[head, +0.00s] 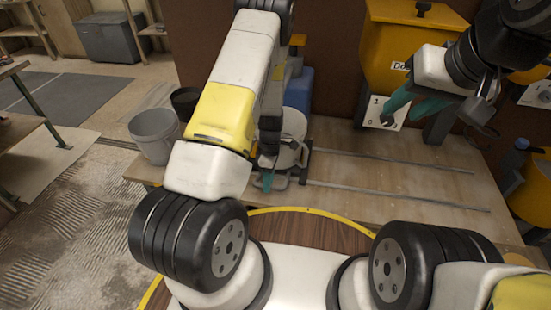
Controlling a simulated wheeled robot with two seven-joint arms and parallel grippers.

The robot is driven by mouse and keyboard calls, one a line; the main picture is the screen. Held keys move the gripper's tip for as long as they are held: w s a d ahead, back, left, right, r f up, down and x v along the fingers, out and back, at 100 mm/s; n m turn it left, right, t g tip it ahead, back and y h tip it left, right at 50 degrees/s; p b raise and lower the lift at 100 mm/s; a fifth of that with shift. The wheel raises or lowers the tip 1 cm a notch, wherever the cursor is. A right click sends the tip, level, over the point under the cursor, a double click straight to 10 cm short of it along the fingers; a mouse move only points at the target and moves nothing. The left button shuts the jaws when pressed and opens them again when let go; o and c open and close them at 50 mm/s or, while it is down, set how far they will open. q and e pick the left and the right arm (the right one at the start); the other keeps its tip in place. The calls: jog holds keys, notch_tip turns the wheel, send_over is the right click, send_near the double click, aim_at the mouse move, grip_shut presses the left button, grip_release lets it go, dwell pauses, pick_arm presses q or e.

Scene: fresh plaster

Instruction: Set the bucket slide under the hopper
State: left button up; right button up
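The bucket slide (303,160) sits at the left end of two metal rails (400,181) on a wooden bench, with a pale bucket (293,125) on it. My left arm hides part of both. The yellow hopper (395,50) stands at the back, right of the slide and beyond the rails. My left gripper (268,179) points down at the slide's near left side. Only a bit of teal fingertip shows, so its grip on the slide is unclear. My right gripper (413,104) is raised in front of the hopper's lower part, its teal fingers apart and nothing visible between them.
The bench (400,205) is clear along the rails. A white card (379,112) with numbers is below the hopper. A grey bucket (155,134) and a black bucket (184,100) stand left of the bench. A blue container (299,90) is behind the slide. Another yellow hopper (535,190) is at right.

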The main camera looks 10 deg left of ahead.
pick_arm(q)
grip_shut()
dwell(1.2)
